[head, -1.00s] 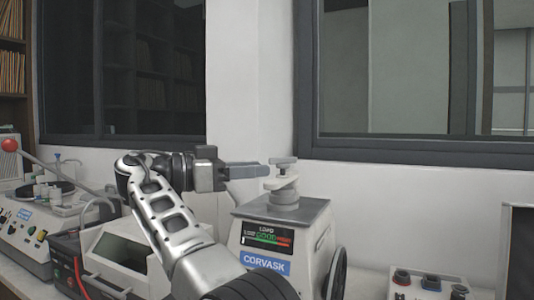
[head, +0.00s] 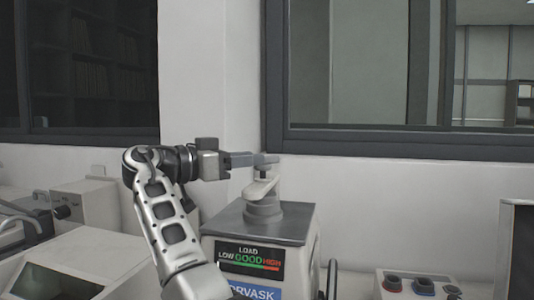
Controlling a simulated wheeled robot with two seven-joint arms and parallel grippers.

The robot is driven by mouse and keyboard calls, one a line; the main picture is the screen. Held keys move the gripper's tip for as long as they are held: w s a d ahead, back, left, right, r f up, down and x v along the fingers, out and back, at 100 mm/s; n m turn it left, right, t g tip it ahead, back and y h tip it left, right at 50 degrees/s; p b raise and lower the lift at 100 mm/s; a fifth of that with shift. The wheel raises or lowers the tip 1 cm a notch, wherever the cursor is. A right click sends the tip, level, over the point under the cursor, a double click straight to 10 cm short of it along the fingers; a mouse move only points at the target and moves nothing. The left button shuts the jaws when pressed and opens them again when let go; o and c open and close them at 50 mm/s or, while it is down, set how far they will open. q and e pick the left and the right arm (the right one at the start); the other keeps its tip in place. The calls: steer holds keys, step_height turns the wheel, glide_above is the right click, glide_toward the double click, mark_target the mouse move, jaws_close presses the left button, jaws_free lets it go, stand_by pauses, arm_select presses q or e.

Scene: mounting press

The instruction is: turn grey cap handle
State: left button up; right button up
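The grey cap handle (head: 268,160) is a small bar on a short stem. It stands at the top of the press (head: 305,240), above a pale lever arm (head: 260,189) and a stepped round grey collar (head: 264,211).
The press front has a load display (head: 250,258) reading LOW, GOOD, HIGH. A control box with several buttons (head: 424,285) stands at the right. Pale machines (head: 60,262) stand at the left. The wall and window frame (head: 400,143) lie behind.

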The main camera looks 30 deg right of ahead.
mark_target(278, 156)
steer(key=d+p, duration=0.1)
steer(key=d, duration=0.4)
steer(key=shift+d, duration=0.15)
jaws_close()
